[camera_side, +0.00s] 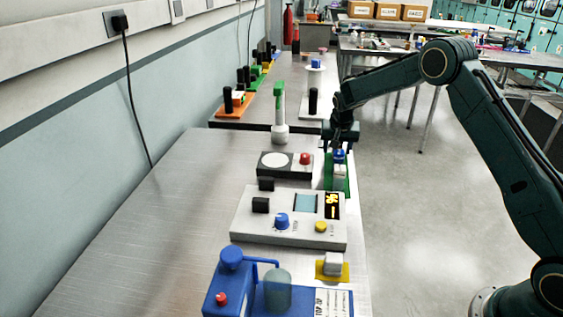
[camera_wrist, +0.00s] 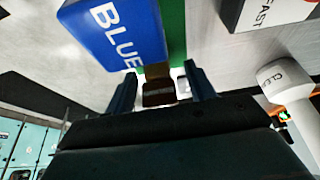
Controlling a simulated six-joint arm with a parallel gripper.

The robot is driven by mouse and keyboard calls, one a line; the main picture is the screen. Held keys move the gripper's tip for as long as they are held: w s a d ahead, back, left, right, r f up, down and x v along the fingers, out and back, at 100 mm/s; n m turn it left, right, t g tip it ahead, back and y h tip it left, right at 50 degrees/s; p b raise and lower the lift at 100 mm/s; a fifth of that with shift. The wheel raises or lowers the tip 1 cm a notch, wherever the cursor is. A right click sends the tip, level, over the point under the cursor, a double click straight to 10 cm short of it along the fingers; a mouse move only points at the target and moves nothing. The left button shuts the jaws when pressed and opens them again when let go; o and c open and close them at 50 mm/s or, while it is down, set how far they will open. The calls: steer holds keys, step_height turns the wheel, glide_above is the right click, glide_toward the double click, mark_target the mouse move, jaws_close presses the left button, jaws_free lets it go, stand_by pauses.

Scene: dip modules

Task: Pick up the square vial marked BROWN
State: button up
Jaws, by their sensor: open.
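My gripper (camera_wrist: 162,82) is open, with its two fingers on either side of a small brown block-like thing (camera_wrist: 158,93) in the wrist view. Its marking is too small to read, and I cannot tell whether the fingers touch it. A large blue square-sided vial marked BLUE (camera_wrist: 118,28) stands close beside it, up and left. In the side view, my gripper (camera_side: 343,133) points down over the far end of a green rack (camera_side: 329,176). A blue-topped vial (camera_side: 339,155) shows there, nearer the camera; the brown one is hidden.
A grey box with a round white plate (camera_side: 273,160) and red knob stands left of the rack. A white stand with a green top (camera_side: 279,110) is behind it. A console with a lit display (camera_side: 332,205) is in front.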

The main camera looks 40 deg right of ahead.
steer(key=c, duration=1.1)
steer(key=shift+o, duration=0.2)
steer(key=shift+r, duration=0.1)
step_height(320, 180, up, 20)
stand_by(0.5)
